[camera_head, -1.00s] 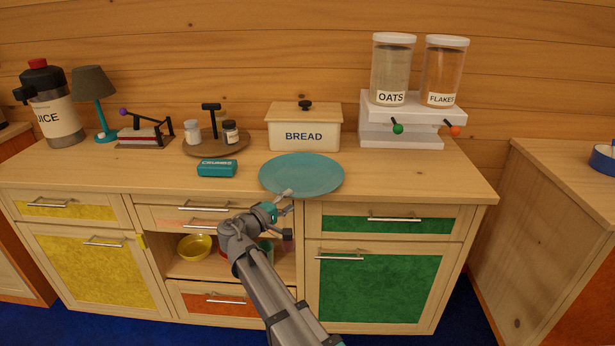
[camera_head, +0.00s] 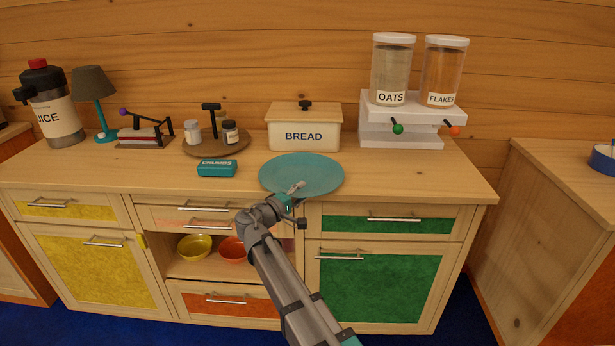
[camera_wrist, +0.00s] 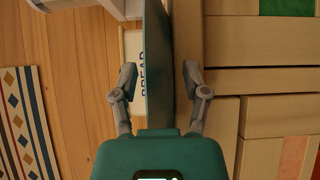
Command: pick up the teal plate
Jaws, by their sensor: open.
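The teal plate (camera_head: 300,172) lies on the wooden counter in front of the bread box, its near rim at the counter's front edge. My gripper (camera_head: 297,187) is at the plate's near rim in the head view. In the wrist view the plate (camera_wrist: 157,70) shows edge-on as a narrow teal band between the two fingers. My gripper (camera_wrist: 157,80) is open, with one finger on each side of the plate's rim and gaps visible beside it. Whether either finger touches the plate I cannot tell.
The bread box (camera_head: 304,128) stands behind the plate. A teal packet (camera_head: 217,168) and a round tray with shakers (camera_head: 217,148) are to the left. A white cereal dispenser (camera_head: 405,118) is at the back right. The counter right of the plate (camera_head: 420,178) is clear.

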